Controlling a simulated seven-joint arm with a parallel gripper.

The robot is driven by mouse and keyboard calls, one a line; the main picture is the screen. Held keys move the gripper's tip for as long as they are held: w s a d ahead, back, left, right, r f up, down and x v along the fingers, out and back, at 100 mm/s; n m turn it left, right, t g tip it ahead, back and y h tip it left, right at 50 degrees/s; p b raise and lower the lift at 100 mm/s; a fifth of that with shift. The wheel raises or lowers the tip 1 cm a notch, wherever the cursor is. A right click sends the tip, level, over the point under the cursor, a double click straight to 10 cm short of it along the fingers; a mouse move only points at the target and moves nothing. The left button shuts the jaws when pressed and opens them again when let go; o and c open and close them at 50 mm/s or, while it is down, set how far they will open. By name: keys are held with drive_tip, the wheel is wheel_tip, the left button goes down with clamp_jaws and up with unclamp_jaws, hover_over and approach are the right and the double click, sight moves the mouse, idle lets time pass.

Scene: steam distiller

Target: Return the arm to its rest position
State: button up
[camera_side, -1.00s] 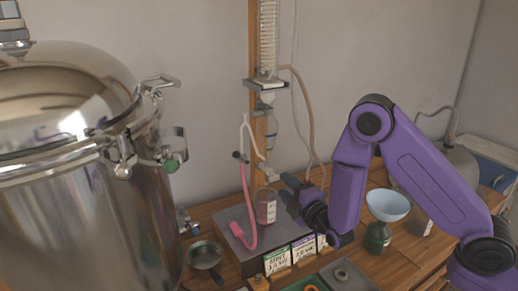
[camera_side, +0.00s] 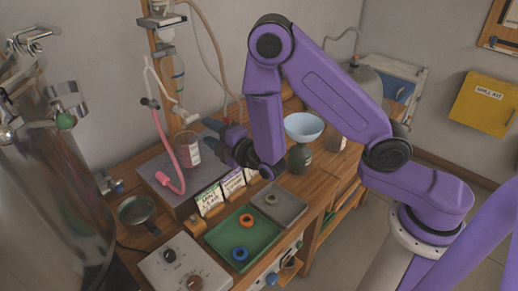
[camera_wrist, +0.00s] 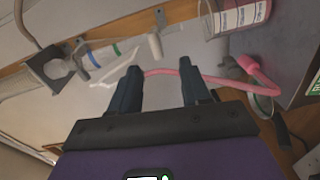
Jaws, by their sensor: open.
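My purple arm (camera_side: 330,85) is bent over the bench, with its elbow raised. My gripper (camera_side: 205,130) points left toward the back of the bench, close to a beaker of pink liquid (camera_side: 187,148); whether they touch cannot be told from the side. In the wrist view my gripper (camera_wrist: 163,75) has its two dark fingers apart with nothing gripped between them. The beaker (camera_wrist: 236,16) stands clear of the fingers at upper right there. A pink tube (camera_wrist: 215,78) passes beyond the fingertips.
A blue funnel (camera_side: 303,126) sits on a dark bottle right of my gripper. A wooden stand (camera_side: 163,60) carries glassware behind it. A steel boiler (camera_side: 50,180) fills the left. Labelled cards (camera_side: 209,199), a green tray (camera_side: 243,238) and a grey tray (camera_side: 276,206) lie in front.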

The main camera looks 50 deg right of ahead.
drive_tip(key=s+a+m+g+y, duration=0.1)
drive_tip(key=s+a+g+y, duration=0.2)
drive_tip(key=s+g, duration=0.35)
drive_tip(key=s+a+m+g+y, duration=0.25)
drive_tip(key=s+g, duration=0.25)
drive_tip(key=s, duration=0.3)
drive_tip(key=s+d+r+g+h, duration=0.2)
drive_tip(key=s+d+g, duration=0.1)
drive_tip(key=s+d, duration=0.4)
drive_tip(key=s+d+r+g+h, duration=0.2)
drive_tip(key=s+d, duration=0.5)
drive_tip(key=s, duration=0.6)
drive_tip(key=shift+d+r+m+g+h, duration=0.25)
drive_tip(key=shift+m+g+h, duration=0.2)
drive_tip(key=shift+h, duration=0.3)
